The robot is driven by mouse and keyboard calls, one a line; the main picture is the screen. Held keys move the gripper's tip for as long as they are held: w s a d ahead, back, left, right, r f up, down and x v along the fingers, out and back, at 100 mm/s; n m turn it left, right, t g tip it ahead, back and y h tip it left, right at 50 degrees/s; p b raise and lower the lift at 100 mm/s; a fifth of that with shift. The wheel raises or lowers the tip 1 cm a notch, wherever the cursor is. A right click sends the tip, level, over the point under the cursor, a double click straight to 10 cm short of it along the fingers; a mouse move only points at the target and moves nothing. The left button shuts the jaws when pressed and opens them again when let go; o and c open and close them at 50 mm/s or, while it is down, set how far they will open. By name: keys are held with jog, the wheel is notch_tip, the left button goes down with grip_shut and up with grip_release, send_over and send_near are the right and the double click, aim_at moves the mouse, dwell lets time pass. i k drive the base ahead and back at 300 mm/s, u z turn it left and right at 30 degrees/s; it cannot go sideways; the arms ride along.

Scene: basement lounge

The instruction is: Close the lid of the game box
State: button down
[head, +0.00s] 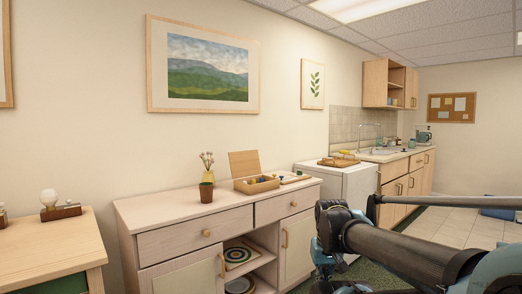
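The game box (257,185) is a light wooden box on top of the pale sideboard, towards its back right. Its lid (244,163) stands up, open, along the back edge. Small pieces, including a blue one, show inside the box. My arm comes in from the lower right, and its end (325,262) is at the lower middle right, in front of and to the right of the sideboard, well apart from the box. The fingertips are not clearly visible, so I cannot tell whether my gripper is open or shut.
A brown cup (206,193) and a yellow vase with flowers (208,176) stand just left of the box. The sideboard top (160,208) is bare at the left. A white appliance (345,182) stands right of the sideboard. A wooden table (45,250) is at the left.

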aim_at(243, 164)
jog(key=i, duration=1.2)
jog(key=u, duration=0.35)
